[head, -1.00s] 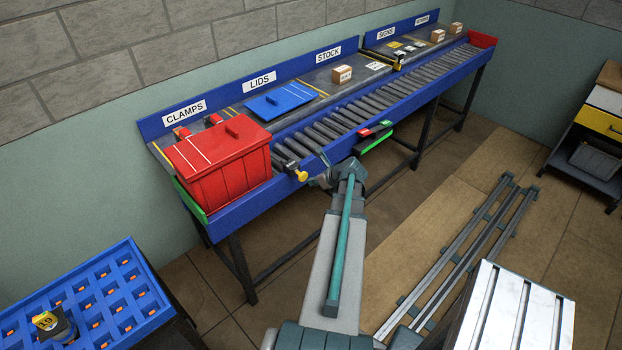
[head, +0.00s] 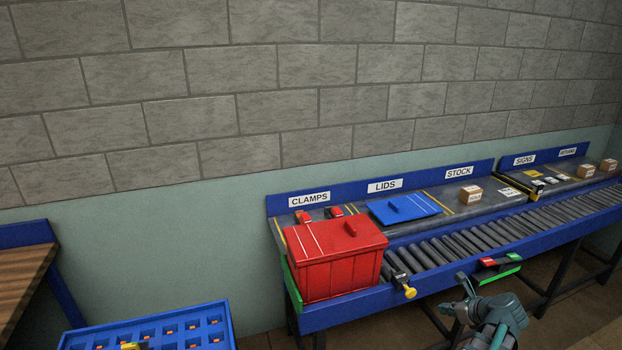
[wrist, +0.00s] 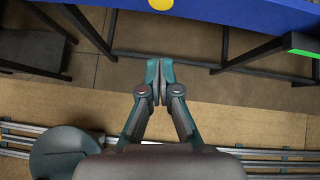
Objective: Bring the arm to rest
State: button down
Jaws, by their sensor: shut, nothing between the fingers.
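My gripper (wrist: 159,82) is shut and empty in the wrist view, its two fingertips together above the floor. In the head view my gripper (head: 459,292) is at the lower right, in front of the conveyor bench (head: 345,312) and apart from it. Part of my arm below it is cut off by the lower picture edge.
A red lidded bin (head: 335,262) stands on the bench's left end, near a yellow knob (head: 410,293). A blue lid (head: 404,208) lies behind the rollers. A blue compartment tray (head: 215,318) is at lower left. Open floor (wrist: 240,126) lies under my gripper.

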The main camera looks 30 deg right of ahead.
jog(key=w+a+f+n+g+y, duration=0.15)
jog(key=a+f+n+g, duration=0.25)
jog(key=a+f+n, duration=0.9)
jog(key=w+a+f+n+g+y, duration=0.1)
jog(key=a+f+n+g+y, duration=0.3)
jog(key=a+f+n, duration=0.9)
jog(key=s+a+f+n+g+h, duration=0.1)
jog(key=s+a+f+n+g, duration=0.1)
jog(key=a, duration=0.7)
jog(key=s+a+f+n+g+h, duration=0.1)
jog(key=s+a+f+n+g, duration=0.2)
jog(key=s+a, duration=0.4)
jog(key=s+a+f+n+g+h, duration=0.2)
jog(key=s+a+f+n, duration=0.3)
jog(key=a, duration=0.5)
jog(key=shift+s+a+g, duration=0.25)
jog(key=shift+a+g, duration=0.05)
jog(key=shift+g, duration=0.1)
